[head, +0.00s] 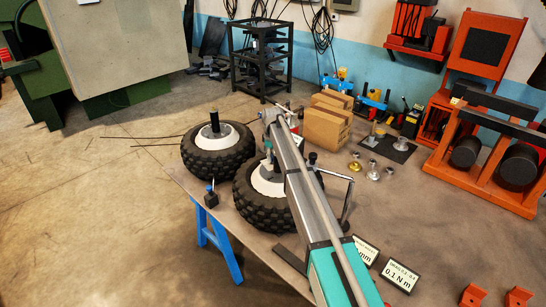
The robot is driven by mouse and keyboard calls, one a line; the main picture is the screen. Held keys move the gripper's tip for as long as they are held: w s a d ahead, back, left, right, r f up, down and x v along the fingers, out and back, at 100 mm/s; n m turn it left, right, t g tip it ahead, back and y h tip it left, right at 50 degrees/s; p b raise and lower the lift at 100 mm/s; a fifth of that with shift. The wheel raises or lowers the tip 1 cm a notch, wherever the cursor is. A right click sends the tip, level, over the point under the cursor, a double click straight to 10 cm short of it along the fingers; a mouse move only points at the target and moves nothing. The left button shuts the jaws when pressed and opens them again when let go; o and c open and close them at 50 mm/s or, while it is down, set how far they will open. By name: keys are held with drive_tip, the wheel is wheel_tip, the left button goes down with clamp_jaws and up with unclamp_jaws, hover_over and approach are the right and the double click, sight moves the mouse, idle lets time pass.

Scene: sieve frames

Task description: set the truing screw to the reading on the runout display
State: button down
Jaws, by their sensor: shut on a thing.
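Two black knobby tyres with white hubs stand on a brown bench (232,245). The left wheel (212,160) has a black post in its hub. The right wheel (262,203) is partly covered by my arm. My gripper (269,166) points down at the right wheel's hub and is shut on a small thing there. That thing is too small and hidden to name, and I cannot make out the truing screw. A white display (367,249) shows "mm", with its number hidden behind my arm. A second display (402,277) reads 0.1 N m.
A curved metal handle (347,195) rises right of the right wheel. A small black block (211,199) with an upright pin sits on the bench's left edge. Cardboard boxes (326,126) and metal hub parts (373,170) lie behind. Orange machines (480,110) stand right. The left floor is clear.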

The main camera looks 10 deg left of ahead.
drive_tip(key=shift+s+m, duration=0.1)
drive_tip(key=shift+m, duration=0.4)
drive_tip(key=m, duration=0.4)
drive_tip(key=shift+m, duration=0.3)
drive_tip(key=m, duration=0.4)
drive_tip(key=shift+m, duration=0.4)
drive_tip(key=shift+c, duration=1.5)
unclamp_jaws()
